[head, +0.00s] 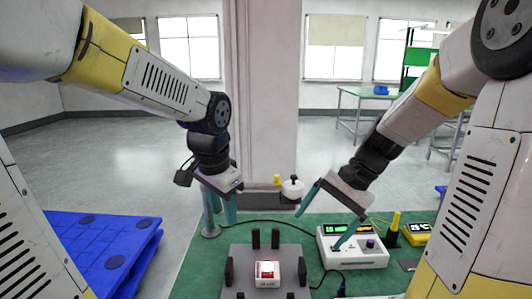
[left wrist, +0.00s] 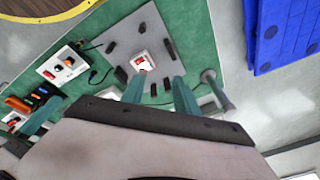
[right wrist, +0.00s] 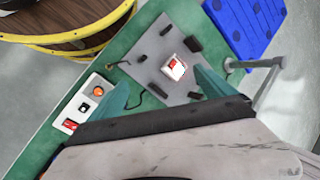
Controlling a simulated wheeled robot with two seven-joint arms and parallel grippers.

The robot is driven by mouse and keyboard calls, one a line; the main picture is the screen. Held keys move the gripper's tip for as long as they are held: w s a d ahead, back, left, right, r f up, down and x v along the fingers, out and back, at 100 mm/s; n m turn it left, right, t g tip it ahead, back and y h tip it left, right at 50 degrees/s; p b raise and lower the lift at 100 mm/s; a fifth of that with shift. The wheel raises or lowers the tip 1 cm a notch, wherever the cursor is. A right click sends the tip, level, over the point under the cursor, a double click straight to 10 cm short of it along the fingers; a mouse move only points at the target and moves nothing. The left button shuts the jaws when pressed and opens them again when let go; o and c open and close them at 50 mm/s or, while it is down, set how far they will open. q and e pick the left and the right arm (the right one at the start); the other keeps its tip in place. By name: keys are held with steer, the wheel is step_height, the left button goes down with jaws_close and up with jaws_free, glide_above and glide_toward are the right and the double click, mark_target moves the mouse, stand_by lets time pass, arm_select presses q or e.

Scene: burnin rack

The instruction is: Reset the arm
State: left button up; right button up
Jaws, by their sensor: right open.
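My left gripper (head: 219,214) hangs over the far left part of the green mat, fingers pointing down, apart and empty. Its two teal fingers also show apart in the left wrist view (left wrist: 158,79). My right gripper (head: 318,230) is open and empty, tilted above the mat near the white meter box. Its fingers are wide apart in the right wrist view (right wrist: 160,78). A small white unit with a red face (head: 267,274) sits on the grey plate (head: 240,258), between black posts. Neither gripper appears to touch it.
A blue pallet (head: 110,250) lies at left. A stand with a round base (head: 211,230) is by my left gripper. A pillar rises behind.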

arm_select(q)
steer(key=s+a+r+n+t+h, duration=0.1)
steer(key=s+a+r+n, duration=0.1)
steer(key=s+n, duration=0.1)
steer(key=s+a+r+n+t, duration=0.2)
steer(key=s+n, duration=0.2)
steer(key=s, duration=0.2)
steer(key=shift+s+a+r+n+h, duration=0.2)
steer(key=shift+a+r+n+h, duration=0.1)
steer(key=shift+h, duration=0.1)
arm_select(e)
steer(key=s+d+r+n+t+h, duration=0.1)
steer(key=s+r+n+t+h, duration=0.2)
steer(key=s+r+n+t, duration=0.3)
steer(key=s+r+n, duration=0.1)
steer(key=s+r, duration=0.2)
steer(key=s, duration=0.1)
